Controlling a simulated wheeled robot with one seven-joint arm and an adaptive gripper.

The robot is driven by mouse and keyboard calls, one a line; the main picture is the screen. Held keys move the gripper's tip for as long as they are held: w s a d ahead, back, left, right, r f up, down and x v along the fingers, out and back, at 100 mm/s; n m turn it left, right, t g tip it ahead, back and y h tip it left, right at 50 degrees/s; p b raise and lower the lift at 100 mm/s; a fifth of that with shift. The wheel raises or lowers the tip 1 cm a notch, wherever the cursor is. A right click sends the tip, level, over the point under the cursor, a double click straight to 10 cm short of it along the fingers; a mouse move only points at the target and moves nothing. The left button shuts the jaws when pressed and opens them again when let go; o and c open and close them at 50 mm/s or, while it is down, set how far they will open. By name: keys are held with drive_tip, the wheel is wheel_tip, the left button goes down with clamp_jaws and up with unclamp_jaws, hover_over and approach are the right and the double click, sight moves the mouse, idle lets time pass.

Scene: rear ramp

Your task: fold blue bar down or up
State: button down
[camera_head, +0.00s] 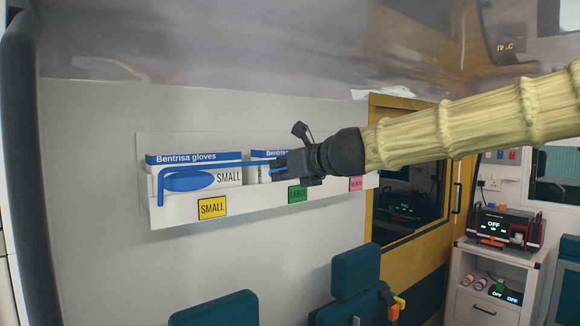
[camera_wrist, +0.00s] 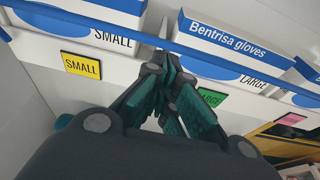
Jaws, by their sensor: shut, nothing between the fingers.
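The blue bar (camera_head: 160,188) runs across the front of the white glove-box shelf in the head view, with its left end bent downward. It also crosses the wrist view as a blue strip (camera_wrist: 62,37), passing at the fingertips. My gripper (camera_head: 277,167) is in front of the middle of the shelf, its dark fingers pointing left and toward the bar. In the wrist view my gripper (camera_wrist: 168,42) has its fingers together with nothing held. Its tips overlap the bar in the picture; I cannot tell whether they touch it. My gripper and arm hide the bar's right part in the head view.
Glove boxes (camera_head: 215,176) sit in the shelf (camera_head: 165,215), which carries yellow, green and pink size labels. Teal seats (camera_head: 356,270) stand below. A yellow-framed door (camera_head: 440,185) and a white cabinet (camera_head: 490,295) are at the right. A ceiling panel hangs above.

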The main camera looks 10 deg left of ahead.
sight(267, 162)
drive_tip(key=shift+r+x, duration=0.25)
drive_tip(key=shift+x, duration=0.7)
drive_tip(key=shift+r+p, duration=0.15)
drive_tip(key=shift+p, duration=0.2)
drive_tip(key=shift+w+a+r+p, duration=0.6)
drive_tip(key=shift+a+r+p, duration=0.15)
drive_tip(key=shift+p, duration=0.45)
drive_tip(key=shift+w+a, duration=0.1)
drive_tip(key=shift+a, duration=0.1)
drive_tip(key=shift+d+f, duration=0.15)
drive_tip(key=shift+f, duration=0.1)
